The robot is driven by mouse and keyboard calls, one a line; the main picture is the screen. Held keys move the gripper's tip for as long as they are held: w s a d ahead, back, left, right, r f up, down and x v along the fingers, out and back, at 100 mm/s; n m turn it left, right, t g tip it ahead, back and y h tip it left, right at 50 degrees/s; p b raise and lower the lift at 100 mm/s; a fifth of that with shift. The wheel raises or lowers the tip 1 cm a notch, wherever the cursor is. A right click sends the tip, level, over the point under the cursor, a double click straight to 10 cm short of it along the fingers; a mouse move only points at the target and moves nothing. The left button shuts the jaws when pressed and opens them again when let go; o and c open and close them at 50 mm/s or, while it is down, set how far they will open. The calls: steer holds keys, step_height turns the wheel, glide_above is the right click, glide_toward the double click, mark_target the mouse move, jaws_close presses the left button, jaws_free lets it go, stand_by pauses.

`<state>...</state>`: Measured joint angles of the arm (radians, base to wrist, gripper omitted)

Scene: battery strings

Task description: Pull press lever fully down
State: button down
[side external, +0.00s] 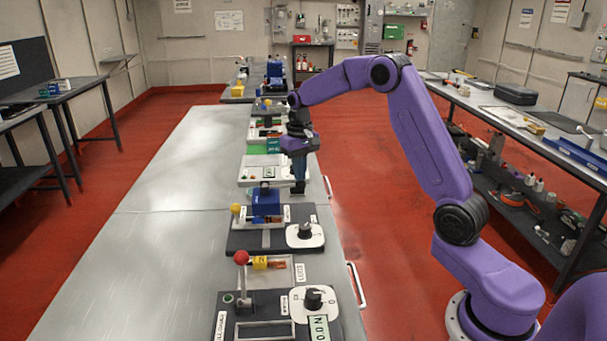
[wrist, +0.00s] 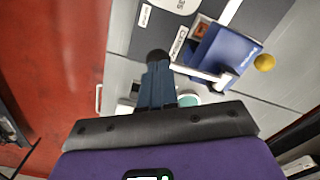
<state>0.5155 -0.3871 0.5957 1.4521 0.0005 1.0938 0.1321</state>
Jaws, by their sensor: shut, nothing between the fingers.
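A blue press (side external: 266,203) stands on a dark station panel on the long bench, and it also shows in the wrist view (wrist: 229,52). A pale bar (wrist: 198,74) runs from beside the press toward my fingers.
A yellow ball (side external: 235,208) sits left of the press. A dial (side external: 305,235) is on the panel's right. Nearer is another station with a red ball lever (side external: 241,257). Other stations stand farther back. The bench's left side (side external: 130,240) is clear. A handle (side external: 356,285) lines its right edge.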

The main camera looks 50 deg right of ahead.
step_height(320, 180, up, 8)
steer(key=shift+r, duration=0.15)
stand_by(0.8)
steer(key=s+a+n, duration=0.8)
steer(key=s+a, duration=0.9)
steer(key=a, duration=0.1)
steer(key=s+f+n, duration=0.3)
steer(key=s, duration=0.7)
steer(key=s+f+n, duration=0.3)
steer(key=s+n, duration=0.1)
steer(key=s, duration=0.7)
steer(key=shift+s+d+n, duration=0.25)
steer(key=shift+s+n, duration=0.05)
